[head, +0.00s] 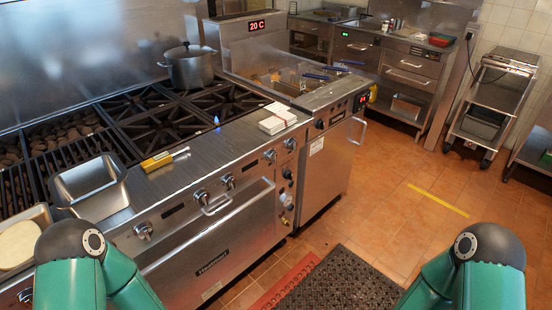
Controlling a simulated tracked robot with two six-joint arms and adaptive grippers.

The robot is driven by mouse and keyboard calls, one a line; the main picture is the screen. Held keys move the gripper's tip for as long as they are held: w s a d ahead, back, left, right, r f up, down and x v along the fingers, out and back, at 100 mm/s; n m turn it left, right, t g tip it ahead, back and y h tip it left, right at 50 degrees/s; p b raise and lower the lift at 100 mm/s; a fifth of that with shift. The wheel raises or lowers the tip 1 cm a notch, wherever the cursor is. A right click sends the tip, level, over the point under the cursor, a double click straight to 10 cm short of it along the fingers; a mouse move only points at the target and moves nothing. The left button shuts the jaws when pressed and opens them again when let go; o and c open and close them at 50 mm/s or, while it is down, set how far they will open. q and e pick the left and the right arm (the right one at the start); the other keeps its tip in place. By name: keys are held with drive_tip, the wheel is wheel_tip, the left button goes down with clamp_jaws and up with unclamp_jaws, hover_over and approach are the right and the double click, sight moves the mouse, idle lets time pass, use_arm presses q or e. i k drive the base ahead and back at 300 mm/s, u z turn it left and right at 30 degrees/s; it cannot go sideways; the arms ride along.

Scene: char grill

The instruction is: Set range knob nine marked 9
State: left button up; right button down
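A steel range with a row of control knobs along its front panel fills the left half of the head view. One knob (143,231) is at the panel's left end, a pair (228,182) is near the middle, and another pair (271,156) is to the right. More dark knobs (287,174) sit lower on the right end of the front. The numbers are too small to read, so I cannot tell which knob is marked 9. Green links of both my arms show at the bottom edge; neither gripper is in view.
A steel pan (91,190), a yellow-labelled item (164,159) and a stack of white cards or towels (277,118) lie along the range's front ledge. A pot (188,67) stands on the back burners. A dark mat (342,283) lies on the open tiled floor.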

sight(271, 156)
drive_tip(key=k, duration=0.4)
drive_tip(key=z, duration=0.55)
drive_tip(key=i, duration=1.3)
drive_tip(key=u, duration=0.3)
